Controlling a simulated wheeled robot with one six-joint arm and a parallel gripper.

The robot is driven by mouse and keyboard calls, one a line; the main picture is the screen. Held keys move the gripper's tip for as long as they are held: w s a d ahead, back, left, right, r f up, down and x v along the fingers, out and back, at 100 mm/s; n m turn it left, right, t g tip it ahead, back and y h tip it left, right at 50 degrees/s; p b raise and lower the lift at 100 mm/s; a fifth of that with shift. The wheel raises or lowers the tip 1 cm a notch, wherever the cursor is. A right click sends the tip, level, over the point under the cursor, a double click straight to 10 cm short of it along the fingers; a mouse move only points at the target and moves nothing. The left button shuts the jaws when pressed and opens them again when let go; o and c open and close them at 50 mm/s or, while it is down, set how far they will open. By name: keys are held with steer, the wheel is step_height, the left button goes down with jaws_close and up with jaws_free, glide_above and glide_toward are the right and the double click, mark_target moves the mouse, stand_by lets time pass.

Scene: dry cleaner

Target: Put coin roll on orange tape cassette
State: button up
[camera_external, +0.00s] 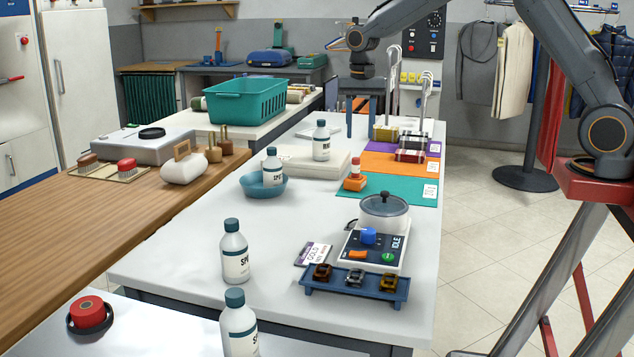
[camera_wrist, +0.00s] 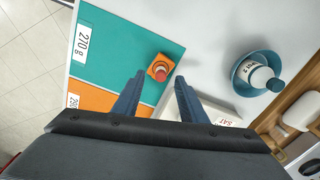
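The orange tape cassette (camera_external: 355,184) lies at the left edge of the teal mat on the white table; it also shows in the wrist view (camera_wrist: 156,81). The coin roll (camera_external: 356,168), a small red and white cylinder, stands upright on top of it. My gripper (camera_external: 361,120) is open and empty, raised above the table and pointing down. In the wrist view its blue fingertips (camera_wrist: 159,77) appear on either side of the cassette, with nothing between them held.
The blue bowl with a white bottle (camera_external: 272,168) stands left of the cassette. A white box (camera_external: 305,163) with another bottle (camera_external: 321,141) is behind it. A pot (camera_external: 384,210) stands in front, on a control panel.

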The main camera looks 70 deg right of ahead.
steer(key=s+a+f+n, duration=0.3)
steer(key=s+a+n, duration=0.4)
steer(key=s+a, duration=0.3)
steer(key=s+a+f+n, duration=0.3)
steer(key=s+a+n, duration=0.5)
steer(key=s, duration=0.9)
steer(key=a, duration=0.2)
steer(key=shift+s+a+f+t, duration=0.2)
steer(key=shift+s+a+t, duration=0.15)
steer(key=shift+s+t, duration=0.05)
